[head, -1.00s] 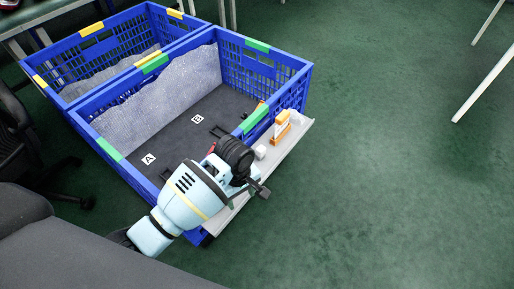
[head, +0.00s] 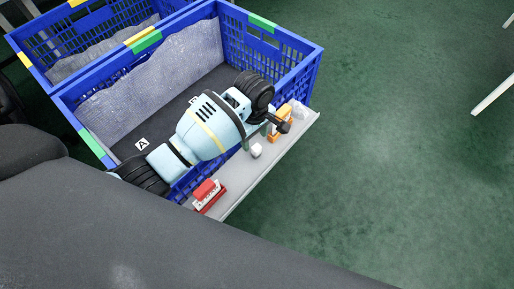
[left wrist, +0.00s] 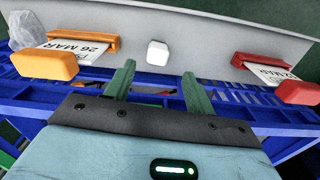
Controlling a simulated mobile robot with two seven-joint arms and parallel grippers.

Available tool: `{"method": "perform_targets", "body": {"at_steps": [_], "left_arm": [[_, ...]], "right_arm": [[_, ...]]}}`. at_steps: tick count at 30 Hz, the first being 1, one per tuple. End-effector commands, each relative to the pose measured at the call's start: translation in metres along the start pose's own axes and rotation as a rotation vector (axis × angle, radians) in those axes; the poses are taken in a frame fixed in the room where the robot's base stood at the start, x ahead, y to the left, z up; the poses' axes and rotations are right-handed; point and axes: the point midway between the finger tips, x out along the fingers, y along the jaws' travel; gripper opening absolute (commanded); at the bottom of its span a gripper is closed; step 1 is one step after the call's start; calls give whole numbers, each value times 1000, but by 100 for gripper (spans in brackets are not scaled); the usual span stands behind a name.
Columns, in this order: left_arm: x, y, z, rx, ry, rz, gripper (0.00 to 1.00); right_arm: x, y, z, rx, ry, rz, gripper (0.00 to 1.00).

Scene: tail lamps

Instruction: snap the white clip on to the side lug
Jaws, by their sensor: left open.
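A small white block (head: 256,150), which may be the white clip, sits on the grey shelf (head: 238,177) along the crate's near side. In the left wrist view the white block (left wrist: 157,53) stands just beyond and between my fingertips, apart from them. My left gripper (head: 257,136) is over the shelf; its two green fingers (left wrist: 158,82) are spread with nothing between them. I cannot make out the side lug. My right gripper is not in view.
On the shelf, an orange holder (left wrist: 45,64) with a dated card and a red holder (left wrist: 300,92) with another card flank the block. A clear crumpled bag (head: 299,111) lies at the far end. Blue crates (head: 290,60) stand behind; green floor is free to the right.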

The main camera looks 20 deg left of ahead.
Motion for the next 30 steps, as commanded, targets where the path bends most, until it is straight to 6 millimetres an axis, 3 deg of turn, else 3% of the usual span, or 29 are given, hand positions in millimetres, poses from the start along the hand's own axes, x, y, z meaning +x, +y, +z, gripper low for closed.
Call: {"method": "perform_targets", "body": {"at_steps": [8, 18, 28, 30], "left_arm": [[14, 0, 0, 1, 1, -1, 55], [58, 3, 3, 1, 1, -2, 55], [62, 3, 3, 0, 1, 1, 55], [62, 3, 3, 1, 1, 1, 45]], "right_arm": [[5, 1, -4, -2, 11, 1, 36], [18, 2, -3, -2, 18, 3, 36], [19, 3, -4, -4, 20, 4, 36], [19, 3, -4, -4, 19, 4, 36]]}}
